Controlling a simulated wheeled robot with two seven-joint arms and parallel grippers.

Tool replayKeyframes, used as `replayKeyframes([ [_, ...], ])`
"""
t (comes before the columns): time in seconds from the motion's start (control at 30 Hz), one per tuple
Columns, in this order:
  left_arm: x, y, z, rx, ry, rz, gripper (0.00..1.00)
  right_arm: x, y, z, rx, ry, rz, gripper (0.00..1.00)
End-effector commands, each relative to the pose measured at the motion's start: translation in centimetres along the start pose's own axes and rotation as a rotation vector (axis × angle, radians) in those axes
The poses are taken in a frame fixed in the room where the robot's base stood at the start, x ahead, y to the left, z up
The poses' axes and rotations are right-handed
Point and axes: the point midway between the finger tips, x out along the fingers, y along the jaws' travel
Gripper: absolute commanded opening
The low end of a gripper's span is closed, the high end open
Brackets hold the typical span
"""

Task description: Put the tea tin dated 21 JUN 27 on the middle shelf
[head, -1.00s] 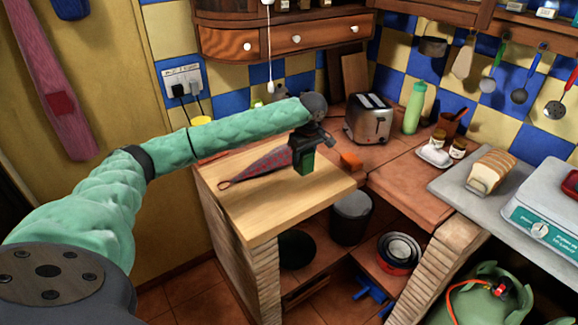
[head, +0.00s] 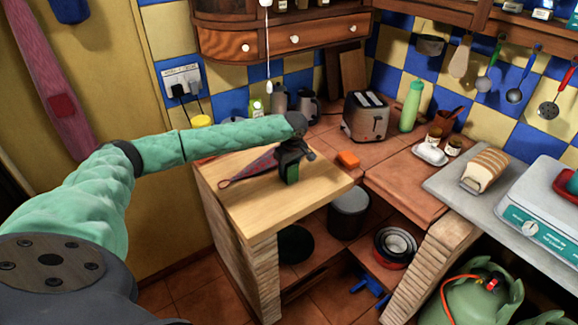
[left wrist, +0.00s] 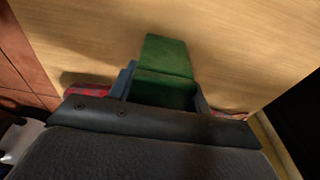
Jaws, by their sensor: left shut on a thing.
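My left gripper (head: 290,163) is shut on a green tin (head: 292,175) over the light wooden board at the left counter. The tin (left wrist: 166,57) also shows in the left wrist view, between the fingers (left wrist: 163,92), with the wood close behind it. No date can be read on it, and I cannot tell whether it touches the board. Small pale-labelled containers (head: 542,14) stand on a wall shelf at the top right, cut by the frame edge. Which shelf is the middle one is unclear. My right gripper is not in view.
A patterned cloth item (head: 248,170) lies on the wooden board (head: 250,215) beside the gripper. A wall cabinet (head: 280,40) hangs above. The board's front is clear.

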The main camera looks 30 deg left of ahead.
Motion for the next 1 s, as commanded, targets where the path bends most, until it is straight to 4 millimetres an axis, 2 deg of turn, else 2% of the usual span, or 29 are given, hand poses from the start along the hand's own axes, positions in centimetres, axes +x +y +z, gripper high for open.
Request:
replayKeyframes([
  [0.27,0.1,0.0,0.1,0.0,-0.001,0.0,0.23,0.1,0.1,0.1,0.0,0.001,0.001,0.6],
  [0.3,0.2,0.0,0.1,0.0,0.0,0.0,0.54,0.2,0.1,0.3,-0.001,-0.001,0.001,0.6],
  [0.4,0.2,0.0,0.1,0.0,0.0,0.0,0.7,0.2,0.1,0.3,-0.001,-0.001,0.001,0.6],
  [0.77,0.0,0.0,0.0,0.0,0.001,0.0,0.7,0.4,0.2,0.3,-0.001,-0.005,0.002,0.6],
  [0.87,-1.0,0.1,0.0,0.0,0.001,0.001,0.7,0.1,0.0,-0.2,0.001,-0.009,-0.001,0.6],
  [1.0,-3.3,0.1,0.1,0.0,0.001,0.003,0.7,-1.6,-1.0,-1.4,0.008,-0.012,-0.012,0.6],
])
